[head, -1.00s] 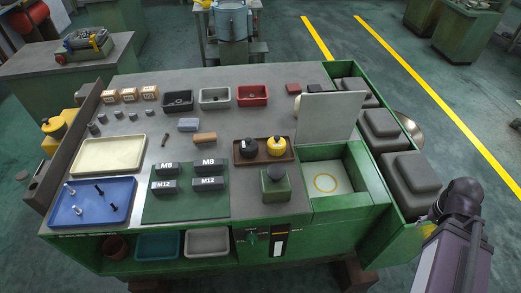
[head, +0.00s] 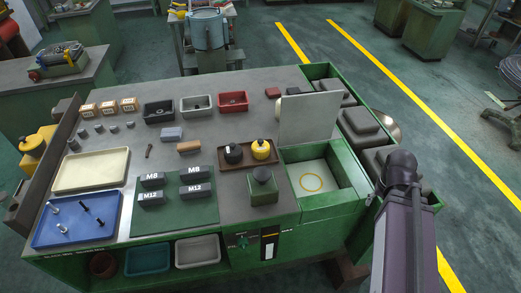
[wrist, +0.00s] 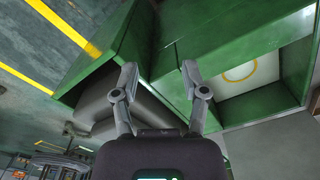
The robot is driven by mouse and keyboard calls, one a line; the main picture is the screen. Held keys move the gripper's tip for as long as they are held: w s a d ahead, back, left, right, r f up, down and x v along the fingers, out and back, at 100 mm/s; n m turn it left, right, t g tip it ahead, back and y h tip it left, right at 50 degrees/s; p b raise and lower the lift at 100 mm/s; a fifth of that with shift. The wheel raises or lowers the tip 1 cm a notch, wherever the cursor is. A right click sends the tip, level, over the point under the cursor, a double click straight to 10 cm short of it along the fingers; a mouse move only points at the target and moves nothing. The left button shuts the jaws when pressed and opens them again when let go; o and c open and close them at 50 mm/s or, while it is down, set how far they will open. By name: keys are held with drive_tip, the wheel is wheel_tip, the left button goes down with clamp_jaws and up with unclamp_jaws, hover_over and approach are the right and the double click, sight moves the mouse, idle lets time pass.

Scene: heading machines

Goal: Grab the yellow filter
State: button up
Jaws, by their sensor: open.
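The yellow filter (head: 261,150) is a short round piece with a dark top. It stands upright in a small brown tray (head: 262,166) on the bench, right beside a similar black filter (head: 233,153). My gripper (wrist: 159,70) shows in the wrist view with its two fingers spread apart and nothing between them. It is over the right end of the bench, near the open green compartment, apart from the filter. The filter is not in the wrist view. In the head view my arm is at the right front and the fingers cannot be made out.
An open green compartment with a yellow ring (head: 311,183) lies right of the tray, its raised pale lid (head: 309,118) behind. A green block with a dark knob (head: 262,187) stands just in front of the tray. Grey bins (head: 362,140) line the bench's right side.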

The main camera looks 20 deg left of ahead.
drive_tip(key=shift+o, duration=1.3)
drive_tip(key=w+a+r+m+t+h+b, duration=0.1)
drive_tip(key=w+a+t+h, duration=0.3)
drive_tip(key=a, duration=0.9)
drive_tip(key=w+a+r+m+t, duration=0.1)
drive_tip(key=w+a, duration=0.5)
drive_tip(key=a, duration=0.7)
drive_tip(key=s+a+t+b, duration=0.3)
drive_tip(key=a+t+b, duration=0.1)
drive_tip(key=a, duration=0.6)
drive_tip(key=s+a+t+y+b, duration=0.1)
drive_tip(key=a+t+b, duration=0.3)
drive_tip(key=a, duration=0.7)
drive_tip(key=shift+s+f+m+b, duration=0.15)
drive_tip(key=shift+s+m+b, duration=0.2)
drive_tip(key=shift+s, duration=0.55)
drive_tip(key=shift+w, duration=0.1)
